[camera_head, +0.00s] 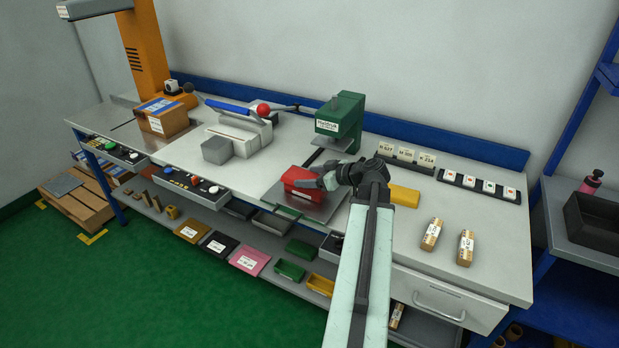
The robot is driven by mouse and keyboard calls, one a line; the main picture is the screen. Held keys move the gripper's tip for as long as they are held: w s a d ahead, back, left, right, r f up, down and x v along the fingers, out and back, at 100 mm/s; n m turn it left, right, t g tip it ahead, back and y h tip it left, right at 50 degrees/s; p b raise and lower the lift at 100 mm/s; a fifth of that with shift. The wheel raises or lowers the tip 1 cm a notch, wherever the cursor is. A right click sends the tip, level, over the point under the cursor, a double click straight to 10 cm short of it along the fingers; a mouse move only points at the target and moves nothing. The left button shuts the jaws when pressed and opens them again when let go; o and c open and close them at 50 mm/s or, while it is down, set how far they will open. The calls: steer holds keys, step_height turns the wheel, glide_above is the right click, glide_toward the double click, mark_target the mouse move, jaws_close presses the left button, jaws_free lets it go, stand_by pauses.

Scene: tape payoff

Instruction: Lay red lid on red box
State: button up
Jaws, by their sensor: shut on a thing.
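The red box (301,192) sits on a grey metal plate (318,209) near the front edge of the bench, in front of the green machine. The red lid (299,174) shows as the upper part of the red shape, at the box's top. The seam between lid and box is too small to make out, so I cannot tell whether the lid is seated or just above. My gripper (315,182) reaches in from the right and is shut on the red lid. The fingers hide part of the red shape's right side.
A green machine (341,117) stands behind the plate. A yellow block (404,196) lies right of my wrist.

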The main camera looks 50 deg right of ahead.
steer(key=shift+f+b, duration=0.35)
steer(key=shift+b, duration=0.05)
stand_by(0.4)
steer(key=o, duration=1.4)
steer(key=p+v, duration=0.3)
steer(key=v, duration=0.4)
steer(key=shift+r, duration=0.15)
steer(key=shift+s, duration=0.4)
steer(key=shift+w, duration=0.1)
